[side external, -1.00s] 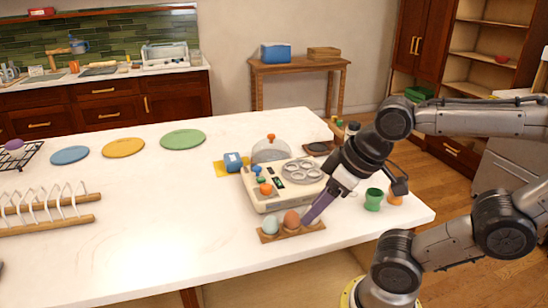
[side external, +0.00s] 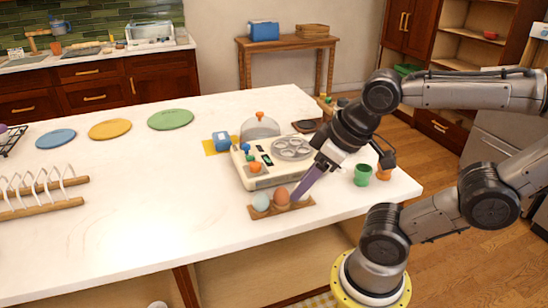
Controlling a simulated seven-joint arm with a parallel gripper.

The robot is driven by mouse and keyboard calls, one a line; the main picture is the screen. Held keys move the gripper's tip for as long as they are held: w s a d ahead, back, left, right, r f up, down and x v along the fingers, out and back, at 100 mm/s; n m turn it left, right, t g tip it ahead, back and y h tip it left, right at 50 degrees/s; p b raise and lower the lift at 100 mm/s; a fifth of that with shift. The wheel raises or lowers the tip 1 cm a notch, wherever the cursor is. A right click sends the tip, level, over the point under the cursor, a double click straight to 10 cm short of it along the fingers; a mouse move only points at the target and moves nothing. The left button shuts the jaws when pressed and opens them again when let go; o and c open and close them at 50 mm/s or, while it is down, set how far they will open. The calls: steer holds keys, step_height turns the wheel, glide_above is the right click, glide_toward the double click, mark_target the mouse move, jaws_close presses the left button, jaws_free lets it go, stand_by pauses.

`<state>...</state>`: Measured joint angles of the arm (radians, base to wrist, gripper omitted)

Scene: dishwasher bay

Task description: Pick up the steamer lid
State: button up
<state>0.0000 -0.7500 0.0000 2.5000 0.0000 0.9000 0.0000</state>
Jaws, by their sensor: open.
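The steamer lid (side external: 260,127) is a clear dome with an orange knob, standing behind the cream egg steamer (side external: 257,180) on the white counter. The steamer's top shows a round grey egg tray (side external: 292,148) with several cups, uncovered. My gripper (side external: 296,200) has purple fingers that point down and left, in front of the steamer at the right end of the wooden egg holder (side external: 285,212). It is open, though the gap between the fingers is hard to make out from this side. The lid is apart from my gripper, on the far side of the steamer.
The wooden holder carries a pale blue egg (side external: 261,202) and a brown egg (side external: 281,196), close by my fingers. A blue cup (side external: 222,140) stands left of the lid. A green cup (side external: 362,174) stands to the right.

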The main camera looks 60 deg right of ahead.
stand_by(0.4)
steer(key=shift+o, duration=1.4)
